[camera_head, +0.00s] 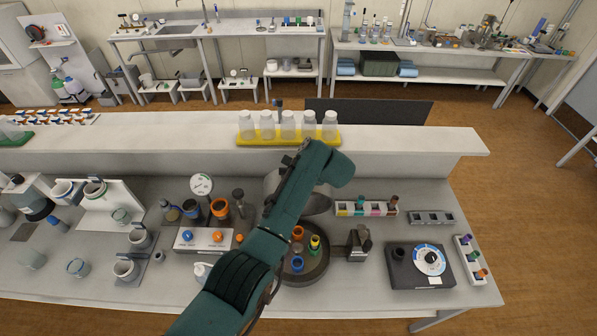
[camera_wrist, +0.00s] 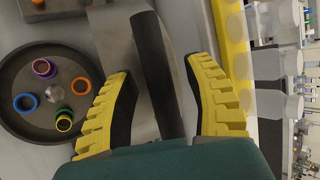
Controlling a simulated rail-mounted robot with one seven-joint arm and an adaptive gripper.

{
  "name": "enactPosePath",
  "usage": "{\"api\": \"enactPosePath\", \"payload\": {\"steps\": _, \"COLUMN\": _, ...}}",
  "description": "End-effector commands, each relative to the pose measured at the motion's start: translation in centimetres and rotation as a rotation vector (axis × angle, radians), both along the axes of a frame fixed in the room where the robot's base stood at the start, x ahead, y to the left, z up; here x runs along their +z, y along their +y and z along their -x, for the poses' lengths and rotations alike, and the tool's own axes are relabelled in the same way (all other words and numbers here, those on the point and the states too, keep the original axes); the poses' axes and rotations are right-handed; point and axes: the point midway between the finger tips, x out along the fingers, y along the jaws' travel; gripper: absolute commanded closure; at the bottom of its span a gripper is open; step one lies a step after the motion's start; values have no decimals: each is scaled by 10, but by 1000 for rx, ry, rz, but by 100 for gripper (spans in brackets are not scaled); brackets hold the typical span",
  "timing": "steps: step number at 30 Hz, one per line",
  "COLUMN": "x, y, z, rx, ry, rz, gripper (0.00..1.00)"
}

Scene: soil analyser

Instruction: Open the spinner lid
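The spinner (camera_head: 303,277) is a dark round bowl on the bench, right of my forearm, with coloured tubes standing in it. Its inside also shows at the left of the wrist view (camera_wrist: 28,75), uncovered. The grey spinner lid (camera_head: 318,204) stands raised behind the bowl, partly hidden by my arm. A grey lid surface (camera_wrist: 112,35) shows beside the bowl in the wrist view. My gripper (camera_wrist: 162,68) is open. A dark bar (camera_wrist: 155,60) lies between its yellow fingers, with gaps visible on both sides. In the head view my arm hides the fingers.
A yellow rack of white bottles (camera_head: 287,140) stands on the raised shelf behind; it shows close to the right finger in the wrist view. A colour-marked tube rack (camera_head: 366,209) and a black dial device (camera_head: 420,266) stand to the right. A white two-knob box (camera_head: 205,239) stands left of my arm.

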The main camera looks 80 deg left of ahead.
Motion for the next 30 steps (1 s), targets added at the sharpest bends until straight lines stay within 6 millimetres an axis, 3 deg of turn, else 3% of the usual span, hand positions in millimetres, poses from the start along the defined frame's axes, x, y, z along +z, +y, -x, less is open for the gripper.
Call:
{"api": "enactPosePath", "payload": {"steps": 8, "x": 3, "y": -3, "z": -2, "rx": -2, "ry": -1, "rz": 0, "gripper": 48}}
{"api": "enactPosePath", "payload": {"steps": 21, "x": 71, "y": -62, "z": -33, "rx": -3, "ry": -2, "rz": -2, "gripper": 48}}
{"api": "enactPosePath", "payload": {"steps": 30, "x": 86, "y": -76, "z": -39, "rx": 0, "ry": 0, "rz": 1, "gripper": 48}}
